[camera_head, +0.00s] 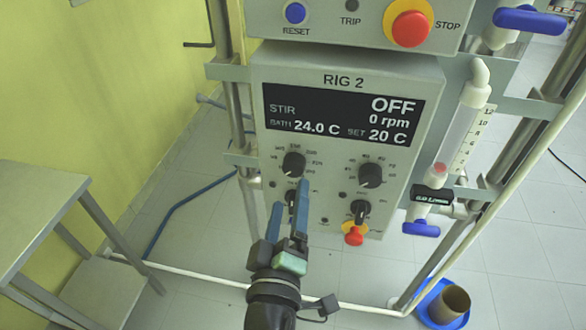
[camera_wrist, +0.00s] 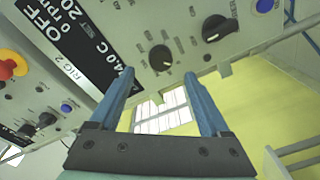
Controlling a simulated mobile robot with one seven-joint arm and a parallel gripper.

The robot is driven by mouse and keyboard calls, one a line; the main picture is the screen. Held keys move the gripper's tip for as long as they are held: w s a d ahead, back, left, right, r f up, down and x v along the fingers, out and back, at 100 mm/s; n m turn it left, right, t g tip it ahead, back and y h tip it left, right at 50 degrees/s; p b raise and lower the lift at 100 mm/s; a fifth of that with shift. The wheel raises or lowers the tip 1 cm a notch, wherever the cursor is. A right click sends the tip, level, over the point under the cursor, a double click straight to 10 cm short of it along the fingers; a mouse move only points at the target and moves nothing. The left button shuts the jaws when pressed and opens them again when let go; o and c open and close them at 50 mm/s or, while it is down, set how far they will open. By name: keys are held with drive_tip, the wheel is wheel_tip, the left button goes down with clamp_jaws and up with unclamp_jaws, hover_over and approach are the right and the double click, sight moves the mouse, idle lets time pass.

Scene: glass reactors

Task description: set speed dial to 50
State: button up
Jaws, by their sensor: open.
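The RIG 2 control box (camera_head: 340,68) has a display (camera_head: 335,118) reading STIR OFF, 0 rpm, bath 24.0 C and set 20 C. Below it are several black dials: upper left (camera_head: 293,164), upper right (camera_head: 370,174), lower left (camera_head: 291,198) and lower right (camera_head: 361,209). Their names are too small to read, so I cannot tell which is speed. My gripper (camera_head: 290,193) is open and empty in front of the left dials, partly covering the lower one. In the wrist view, one dial (camera_wrist: 161,58) appears between and just beyond the fingertips (camera_wrist: 161,76); a larger-looking dial (camera_wrist: 218,28) is right.
A red stop button (camera_head: 411,27) and blue reset button (camera_head: 295,13) sit above. A glass tube (camera_head: 459,125) with blue-handled valves stands right of the box. Metal posts and pipes frame it. A grey bench (camera_head: 35,210) is at left; a blue tray (camera_head: 428,310) holds a brown cup.

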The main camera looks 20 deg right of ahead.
sight(293, 171)
drive_tip(key=p+x, duration=0.1)
drive_tip(key=x, duration=0.5)
drive_tip(key=shift+w+d, duration=0.15)
drive_tip(key=shift+w, duration=0.25)
clamp_jaws()
